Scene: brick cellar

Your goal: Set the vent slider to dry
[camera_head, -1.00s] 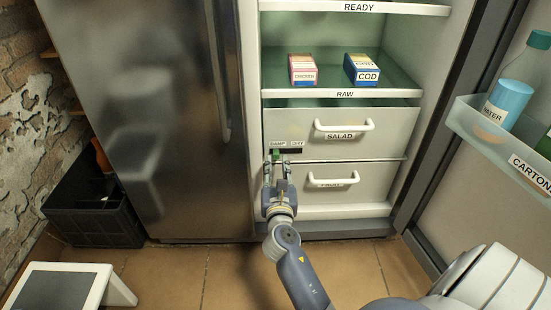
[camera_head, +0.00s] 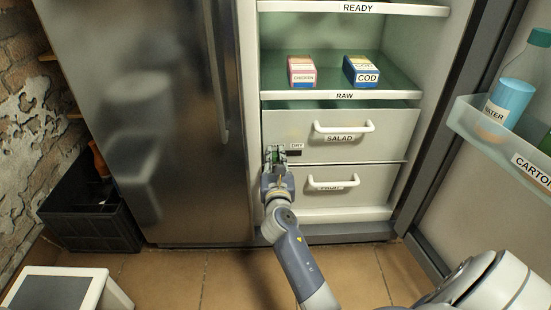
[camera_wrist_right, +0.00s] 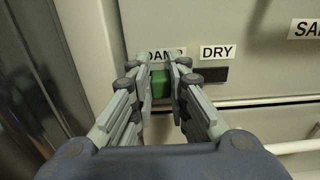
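The green vent slider (camera_wrist_right: 160,84) sits at the DAMP end of its dark slot (camera_wrist_right: 212,75), on the salad drawer front. The DAMP label (camera_wrist_right: 150,53) is partly covered by my fingers; the DRY label (camera_wrist_right: 217,52) is clear, to its right. My right gripper (camera_wrist_right: 160,72) has one finger on each side of the slider and is closed down to about its width. In the head view my right gripper (camera_head: 275,155) covers most of the slider, and the slot's dark right part (camera_head: 294,153) shows beside it. My left gripper is not in view.
The salad drawer handle (camera_head: 343,129) is up and right of the slot, and the fruit drawer handle (camera_head: 333,183) is below. The closed steel door (camera_head: 150,110) stands left. The open door with a carton shelf (camera_head: 480,135) is at right. A black crate (camera_head: 90,220) is on the floor.

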